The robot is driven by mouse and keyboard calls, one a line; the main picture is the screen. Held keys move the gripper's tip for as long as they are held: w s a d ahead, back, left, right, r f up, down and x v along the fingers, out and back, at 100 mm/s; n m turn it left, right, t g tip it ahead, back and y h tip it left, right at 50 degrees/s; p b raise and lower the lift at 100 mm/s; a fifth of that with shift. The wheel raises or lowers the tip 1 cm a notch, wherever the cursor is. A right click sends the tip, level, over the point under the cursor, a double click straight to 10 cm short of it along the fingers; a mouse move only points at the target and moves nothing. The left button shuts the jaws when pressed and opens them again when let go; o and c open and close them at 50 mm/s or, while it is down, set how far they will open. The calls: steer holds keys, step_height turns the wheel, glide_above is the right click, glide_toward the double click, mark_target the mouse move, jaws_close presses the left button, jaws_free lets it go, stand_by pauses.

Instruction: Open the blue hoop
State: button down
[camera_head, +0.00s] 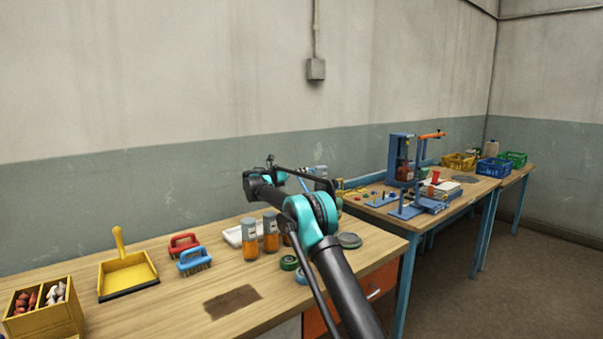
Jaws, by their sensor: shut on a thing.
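I cannot clearly make out a blue hoop. A blue metal frame (400,154) with an orange lever (432,135) stands upright on the far workbench. My arm crosses the middle of the view and hides part of both benches. My gripper (326,183) shows small and dark at the far end of the arm, near the gap between the benches. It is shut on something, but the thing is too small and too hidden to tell. A thin light-blue piece shows just left of the gripper; I cannot tell what it belongs to.
The near bench (180,300) carries a yellow dustpan (127,272), red (184,244) and blue (194,260) brushes, orange-filled jars (250,243), tape rolls (289,263) and a divided box (42,312). Yellow (459,162), blue (494,167) and green (513,158) crates stand far right. The right floor is clear.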

steer(key=shift+a, duration=0.1)
steer(key=shift+s+d+r, duration=0.25)
steer(key=shift+s+r, duration=0.15)
steer(key=c, duration=1.6)
jaws_free()
steer(key=v, duration=1.2)
